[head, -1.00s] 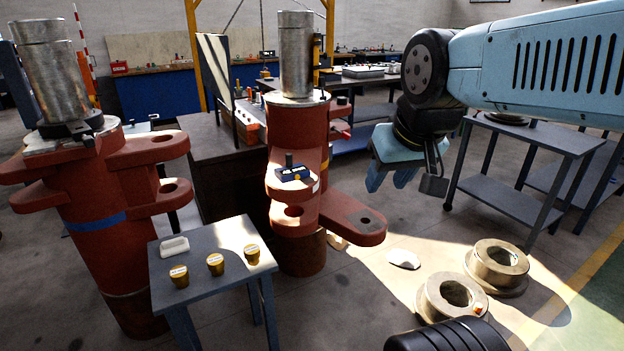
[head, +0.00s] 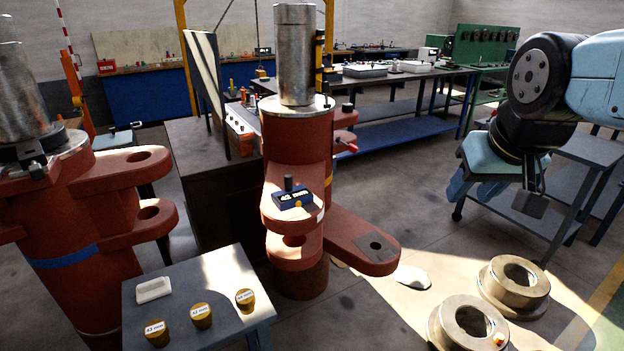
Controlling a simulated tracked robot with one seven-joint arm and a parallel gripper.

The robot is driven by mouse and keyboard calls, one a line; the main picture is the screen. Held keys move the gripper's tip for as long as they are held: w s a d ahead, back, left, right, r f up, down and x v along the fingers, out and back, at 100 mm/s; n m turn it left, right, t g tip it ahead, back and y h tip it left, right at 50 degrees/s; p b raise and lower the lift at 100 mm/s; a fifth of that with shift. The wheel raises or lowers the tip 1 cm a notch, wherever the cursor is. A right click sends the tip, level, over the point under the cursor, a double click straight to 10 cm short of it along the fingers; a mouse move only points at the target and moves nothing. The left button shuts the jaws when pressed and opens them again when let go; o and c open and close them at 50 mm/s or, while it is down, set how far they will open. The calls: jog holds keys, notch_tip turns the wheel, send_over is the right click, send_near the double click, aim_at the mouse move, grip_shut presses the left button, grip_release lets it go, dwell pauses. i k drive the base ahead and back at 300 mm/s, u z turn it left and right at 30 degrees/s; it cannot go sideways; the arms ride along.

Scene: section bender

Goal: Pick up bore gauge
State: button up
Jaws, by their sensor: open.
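A small blue block with a dark upright knob and a white label (head: 292,199) sits on a lug of the middle red column; it looks like the bore gauge, though I cannot be sure. Several gold cylinders with white labels stand on the small grey table, one at its right side (head: 245,300). My gripper (head: 472,192) hangs at the right, pale blue, with its fingers pointing down and apart. It is open, holds nothing visible and is well to the right of the blue block.
The red column (head: 297,135) has a long lug (head: 365,245) jutting right. Another red column (head: 75,290) stands left. Metal rings (head: 515,287) lie on the floor at right. Open floor lies between gripper and column.

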aim_at(285, 200)
jog(key=z, duration=0.15)
jog(key=i, duration=0.85)
jog(key=u, duration=0.15)
